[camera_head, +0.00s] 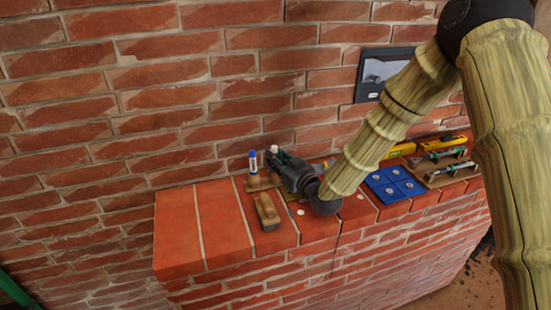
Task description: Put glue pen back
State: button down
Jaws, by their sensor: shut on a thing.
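My gripper (272,158) is dark and low over the ledge, pointing left. It is shut on a slim thing with a white top (273,149), which appears to be the glue pen. Most of that thing is hidden by the fingers. Just left of the fingertips, a blue and white pen (253,161) stands upright at a small wooden block (257,184). I cannot tell whether the held thing touches the block.
A wooden-backed brush or block (267,211) lies in front on the brick ledge (222,226). Right of my arm are a blue tray (376,179), yellow tools (402,149) and a wooden rack (440,178). A grey panel (384,72) is on the wall. The ledge's left end is clear.

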jog(key=c, duration=1.5)
grip_release()
jog(key=shift+f, duration=0.1)
jog(key=shift+o, duration=0.6)
jog(key=shift+r, duration=0.25)
jog(key=shift+s+d+f, duration=0.15)
jog(key=shift+s+d, duration=0.05)
jog(key=shift+s, duration=0.05)
jog(key=b+v, duration=0.2)
jog(key=v, duration=0.9)
jog(key=shift+s+d, duration=0.1)
jog(key=shift+s, duration=0.05)
